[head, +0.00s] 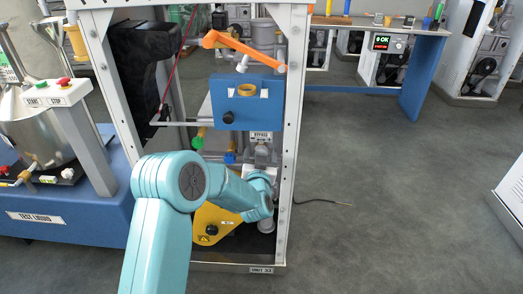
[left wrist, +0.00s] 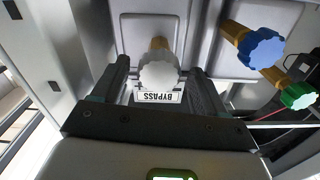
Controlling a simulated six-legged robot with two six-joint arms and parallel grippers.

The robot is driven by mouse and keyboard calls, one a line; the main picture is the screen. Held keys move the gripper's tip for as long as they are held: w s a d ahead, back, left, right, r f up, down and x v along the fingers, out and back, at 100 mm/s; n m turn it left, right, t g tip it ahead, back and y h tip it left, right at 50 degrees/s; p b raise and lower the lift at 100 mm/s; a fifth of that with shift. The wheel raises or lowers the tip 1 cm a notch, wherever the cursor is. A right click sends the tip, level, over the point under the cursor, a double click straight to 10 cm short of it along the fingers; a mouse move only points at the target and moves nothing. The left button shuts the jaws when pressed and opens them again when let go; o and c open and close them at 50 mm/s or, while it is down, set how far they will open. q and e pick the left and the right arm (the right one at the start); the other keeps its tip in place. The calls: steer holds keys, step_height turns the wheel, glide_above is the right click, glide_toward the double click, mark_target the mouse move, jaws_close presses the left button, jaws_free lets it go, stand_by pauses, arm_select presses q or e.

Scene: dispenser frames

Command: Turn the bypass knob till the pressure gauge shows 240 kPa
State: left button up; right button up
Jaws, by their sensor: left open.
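The bypass knob (left wrist: 162,72) is a pale grey lobed knob on a brass stem. In the left wrist view it sits between the two dark fingers of my left gripper (left wrist: 159,66). The fingers are open, with a gap on each side of the knob. The upside-down BYPASS label (left wrist: 160,97) shows just below it; the label also shows in the head view (head: 261,134). In the head view my left arm reaches into the frame below this label, and the knob is hard to make out. I cannot make out a pressure gauge reading. My right gripper is not in view.
A blue knob (left wrist: 262,48) and a green knob (left wrist: 297,96) are to the right in the wrist view. In the head view, a blue box (head: 246,101) and an orange lever (head: 243,48) are above the label. White posts flank the frame; the floor to the right is largely clear.

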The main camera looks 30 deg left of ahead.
mark_target(261, 153)
arm_select(q)
steer(key=shift+x, duration=1.65)
steer(key=shift+d, duration=0.1)
steer(key=shift+c, duration=0.3)
steer(key=c, duration=1)
